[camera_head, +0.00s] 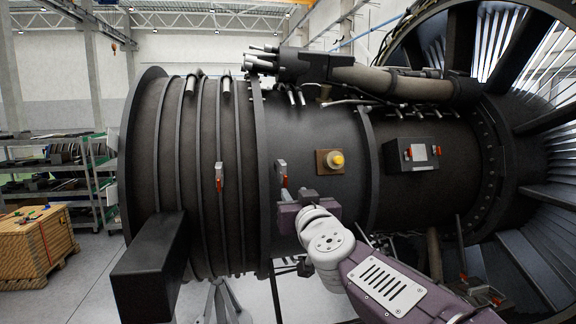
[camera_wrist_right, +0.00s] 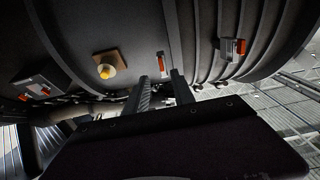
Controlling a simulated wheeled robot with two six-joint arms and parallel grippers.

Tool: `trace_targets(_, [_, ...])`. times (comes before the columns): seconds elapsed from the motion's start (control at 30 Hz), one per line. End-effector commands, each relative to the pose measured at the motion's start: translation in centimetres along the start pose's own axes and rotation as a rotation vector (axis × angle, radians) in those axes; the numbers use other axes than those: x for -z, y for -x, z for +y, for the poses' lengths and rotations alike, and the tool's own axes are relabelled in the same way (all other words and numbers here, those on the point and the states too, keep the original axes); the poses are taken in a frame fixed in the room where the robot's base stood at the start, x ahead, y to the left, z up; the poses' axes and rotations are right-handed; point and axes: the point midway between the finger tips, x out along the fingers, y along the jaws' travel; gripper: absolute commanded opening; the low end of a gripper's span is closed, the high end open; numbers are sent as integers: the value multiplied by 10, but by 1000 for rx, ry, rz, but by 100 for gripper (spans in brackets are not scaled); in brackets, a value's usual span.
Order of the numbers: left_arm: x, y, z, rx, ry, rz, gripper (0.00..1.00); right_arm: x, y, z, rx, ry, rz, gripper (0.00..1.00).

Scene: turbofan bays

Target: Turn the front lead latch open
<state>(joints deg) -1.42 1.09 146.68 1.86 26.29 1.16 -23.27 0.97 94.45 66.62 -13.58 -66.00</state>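Two small grey latches with red handles are on the dark engine casing in the head view. One (camera_head: 283,173) is beside the flange near the middle, the other (camera_head: 219,177) on the ribbed section to its left. I cannot tell which is the front lead latch. My right gripper (camera_head: 309,196) is just below and right of the middle latch. In the right wrist view its two fingers (camera_wrist_right: 163,84) are apart and empty. The middle latch (camera_wrist_right: 161,63) appears just beyond the fingertips, the other (camera_wrist_right: 236,47) farther right.
A yellow knob on a brown plate (camera_head: 327,162) is right of the middle latch. A box with red latches (camera_head: 411,154) is farther right. A large black block (camera_head: 150,268) fills the lower left. Shelves (camera_head: 60,165) and a wooden crate (camera_head: 37,246) stand far left.

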Motion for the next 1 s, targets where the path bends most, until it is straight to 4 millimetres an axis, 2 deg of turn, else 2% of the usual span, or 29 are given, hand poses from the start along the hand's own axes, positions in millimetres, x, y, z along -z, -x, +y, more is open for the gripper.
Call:
trace_targets(0.03, [1, 7, 0, 0, 0, 0, 36, 7, 0, -3, 5, 0, 0, 30])
trace_targets(0.27, [1, 7, 0, 0, 0, 0, 36, 5, -6, -4, 7, 1, -2, 30])
trace_targets(0.5, [2, 17, 0, 0, 0, 0, 36, 7, -55, -4, 7, 1, -3, 30])
trace_targets(0.7, [3, 26, 0, 0, 0, 0, 36, 7, -84, -4, 7, 0, -2, 30])
trace_targets(1.0, [3, 26, 0, 0, 0, 0, 36, 5, -91, -4, 8, 0, -1, 30])
